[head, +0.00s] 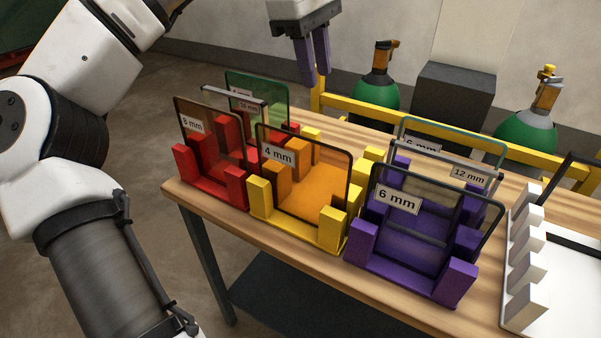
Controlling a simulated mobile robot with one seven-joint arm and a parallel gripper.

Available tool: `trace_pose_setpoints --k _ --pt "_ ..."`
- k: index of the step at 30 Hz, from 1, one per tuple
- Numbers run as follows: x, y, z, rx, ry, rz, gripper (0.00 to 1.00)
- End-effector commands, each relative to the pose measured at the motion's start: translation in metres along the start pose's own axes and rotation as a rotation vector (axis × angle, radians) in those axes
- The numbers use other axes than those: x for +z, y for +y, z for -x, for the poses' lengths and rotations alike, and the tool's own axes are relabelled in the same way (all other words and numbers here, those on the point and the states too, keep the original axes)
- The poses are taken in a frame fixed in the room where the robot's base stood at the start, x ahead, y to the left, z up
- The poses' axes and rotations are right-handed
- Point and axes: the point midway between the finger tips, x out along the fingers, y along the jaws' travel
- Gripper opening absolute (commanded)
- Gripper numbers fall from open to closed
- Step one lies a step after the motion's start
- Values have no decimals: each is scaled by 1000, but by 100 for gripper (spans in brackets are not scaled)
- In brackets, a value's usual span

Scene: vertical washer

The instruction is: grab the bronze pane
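A brown-tinted pane (218,148) labelled 8 mm stands upright in the red rack (207,188) at the left. Another brownish, amber-looking pane (332,165) labelled 4 mm stands in the yellow rack (291,225) in the middle. I cannot tell for sure which of these is the bronze one, as the coloured racks show through the glass. My gripper (315,78) hangs with fingers down, above and behind the racks, apart from all panes. Nothing shows between its fingers; their opening is hard to judge from this angle.
A grey-looking 6 mm pane (405,200) stands in the purple rack (400,272) at the right. A green pane (270,95) and a teal-edged pane (428,127) stand behind. A white slotted rack (530,258) is at the right edge. Green cylinders (375,95) stand behind the table.

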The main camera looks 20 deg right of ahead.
Motion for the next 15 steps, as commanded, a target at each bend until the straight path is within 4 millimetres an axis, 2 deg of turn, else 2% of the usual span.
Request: trace_pose_setpoints --k 3,6,15 --pt "-18 -6 5 -74 105 25 29" --pt "-26 -10 2 -103 135 32 29" --pt "-33 -17 -51 -109 139 32 29"
